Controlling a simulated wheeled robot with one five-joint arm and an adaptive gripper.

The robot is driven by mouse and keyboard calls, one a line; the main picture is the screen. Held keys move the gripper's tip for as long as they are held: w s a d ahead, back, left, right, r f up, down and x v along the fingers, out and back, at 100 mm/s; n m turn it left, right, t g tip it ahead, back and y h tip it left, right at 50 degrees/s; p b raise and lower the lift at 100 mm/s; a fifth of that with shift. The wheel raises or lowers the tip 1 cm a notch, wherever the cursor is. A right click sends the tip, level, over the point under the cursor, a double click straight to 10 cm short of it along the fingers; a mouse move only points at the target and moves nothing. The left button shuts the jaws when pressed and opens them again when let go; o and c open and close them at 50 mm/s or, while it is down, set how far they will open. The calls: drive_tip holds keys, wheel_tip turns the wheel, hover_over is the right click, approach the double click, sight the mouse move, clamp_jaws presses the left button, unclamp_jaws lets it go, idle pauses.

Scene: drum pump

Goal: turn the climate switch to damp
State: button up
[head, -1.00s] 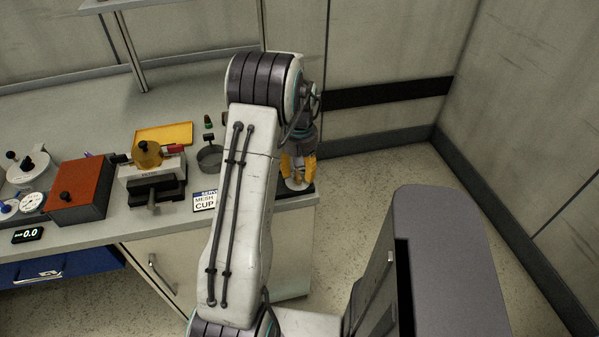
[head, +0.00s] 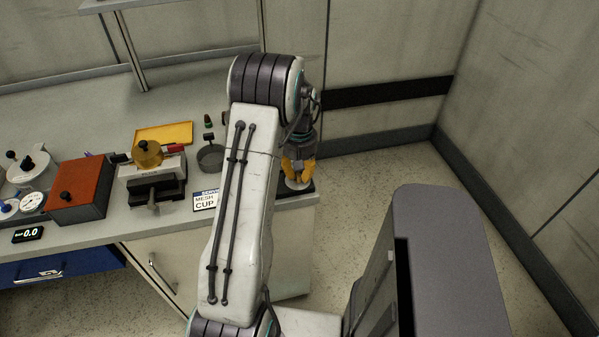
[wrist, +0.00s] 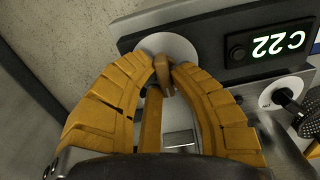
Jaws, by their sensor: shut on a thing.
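The climate switch is a tan knob (wrist: 164,78) on a round white dial (wrist: 172,43), mounted on a dark panel in the wrist view. My gripper (wrist: 166,68) has its yellow fingers closed around the knob, one on each side. Beside the dial, a lit display (wrist: 278,43) reads C22, upside down in this view. In the head view my gripper (head: 298,171) points down at the white dial (head: 298,185) at the counter's right end. The fingers hide most of the knob there. I cannot read any dial markings or tell the knob's setting.
A yellow tray (head: 164,134) lies behind. Floor is open right of the counter.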

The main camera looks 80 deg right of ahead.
clamp_jaws()
drive_tip(key=m+b, duration=0.1)
drive_tip(key=m, duration=0.2)
drive_tip(key=shift+f+m, duration=0.1)
drive_tip(key=shift+m, duration=0.3)
drive_tip(key=shift+a+m+b, duration=0.2)
drive_tip(key=shift+m+b, duration=0.55)
drive_tip(key=shift+m, duration=1.85)
drive_tip(key=o, duration=0.8)
unclamp_jaws()
